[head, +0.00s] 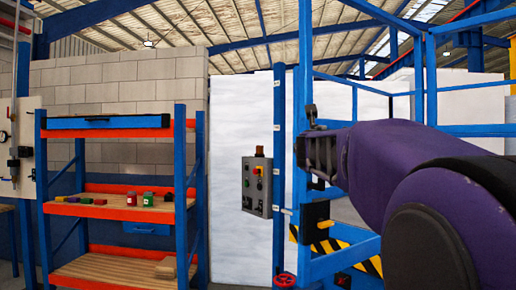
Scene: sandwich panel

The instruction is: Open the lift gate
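The blue lift frame (432,80) stands on the right, with tall posts and upper rails. My purple arm reaches in from the right and hides part of the frame. My dark gripper (309,148) overlaps the near blue post in the picture; contact and finger opening are unclear.
A red handwheel (284,280) shows at the bottom. A white wall (240,110) stands behind the control box.

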